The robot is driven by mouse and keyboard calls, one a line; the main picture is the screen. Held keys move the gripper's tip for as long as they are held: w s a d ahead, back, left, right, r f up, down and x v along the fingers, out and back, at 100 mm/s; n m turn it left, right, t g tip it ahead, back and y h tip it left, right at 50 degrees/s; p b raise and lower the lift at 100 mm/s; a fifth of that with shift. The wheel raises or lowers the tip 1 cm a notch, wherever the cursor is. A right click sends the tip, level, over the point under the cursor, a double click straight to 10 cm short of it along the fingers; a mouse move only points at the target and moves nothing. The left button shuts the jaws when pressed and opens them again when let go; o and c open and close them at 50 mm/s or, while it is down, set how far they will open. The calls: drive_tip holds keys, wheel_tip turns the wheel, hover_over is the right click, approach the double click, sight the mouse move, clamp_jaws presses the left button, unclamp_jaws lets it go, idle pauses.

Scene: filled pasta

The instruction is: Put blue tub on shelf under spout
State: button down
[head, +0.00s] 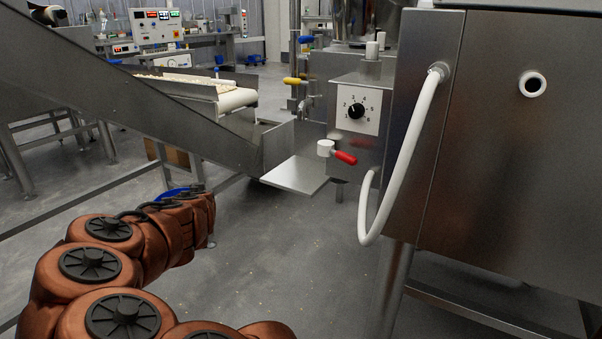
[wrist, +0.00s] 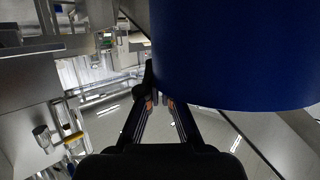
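The blue tub (head: 172,192) shows in the head view only as a small blue strip behind my arm; the rest is hidden. In the wrist view the tub (wrist: 240,55) is large and fills the upper right. My gripper (wrist: 160,100) is at the tub's left edge, its fingers close together. One finger shows at the edge and the other passes behind the tub wall, so it appears shut on the wall. The shelf (head: 296,175) is a flat, bare metal plate. The white spout (head: 325,147) with a red handle (head: 345,158) is just above its right side.
A sloping metal conveyor side (head: 190,125) runs down to the shelf's left. A steel cabinet (head: 520,140) with a white hose (head: 408,150) stands at the right. A dial panel (head: 357,110) is above the spout. The grey floor in front of the shelf is clear.

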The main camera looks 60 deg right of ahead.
drive_tip(key=s+d+r+m+g+h+p, duration=0.1)
drive_tip(key=s+d+r+m+g, duration=0.35)
drive_tip(key=s, duration=0.25)
drive_tip(key=s+d+r+m+g+h, duration=0.2)
drive_tip(key=s+d+r+m+g, duration=0.15)
drive_tip(key=s+d+g, duration=0.2)
drive_tip(key=s+d+r+m+g+h+p, duration=0.1)
drive_tip(key=s+d+r+m+g, duration=0.3)
drive_tip(key=s, duration=0.3)
drive_tip(key=shift+m, duration=0.5)
drive_tip(key=shift+w+d+f+b, duration=0.5)
drive_tip(key=shift+d+f, duration=0.45)
drive_tip(key=shift+d, duration=1.65)
drive_tip(key=shift+w+d+f+b, duration=0.55)
drive_tip(key=shift+d+f, duration=0.45)
drive_tip(key=shift+d, duration=1.6)
drive_tip(key=shift+w+d+f+b, duration=0.35)
drive_tip(key=shift+d+f+b, duration=0.45)
drive_tip(key=shift+d, duration=1.8)
drive_tip(key=shift+f, duration=0.2)
drive_tip(key=c, duration=1.3)
unclamp_jaws()
drive_tip(key=shift+r, duration=0.15)
drive_tip(key=p+v, duration=0.2)
drive_tip(key=v, duration=1)
